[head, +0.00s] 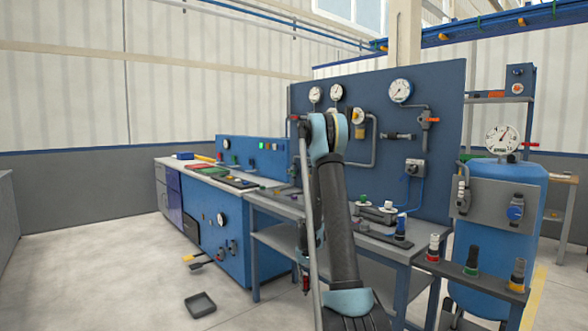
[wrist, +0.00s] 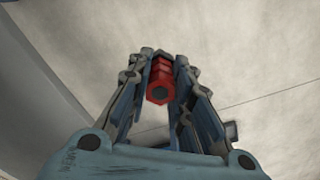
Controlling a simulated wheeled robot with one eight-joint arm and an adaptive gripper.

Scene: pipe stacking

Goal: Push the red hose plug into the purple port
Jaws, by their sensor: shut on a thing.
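The red hose plug (wrist: 159,84) is between the two fingers of my gripper (wrist: 163,66) in the wrist view, its round end with a dark centre facing the camera. My gripper is shut on it, with pale floor behind. In the head view my arm hides most of the gripper; a small red piece (head: 306,284), apparently the plug, hangs low at the left of my arm, in front of the bench. I cannot make out a purple port in either view.
A workbench (head: 278,207) with a blue gauge panel (head: 440,150) stands ahead. Coloured fittings stand on a shelf (head: 470,280) at right, beside a blue tank (head: 500,230).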

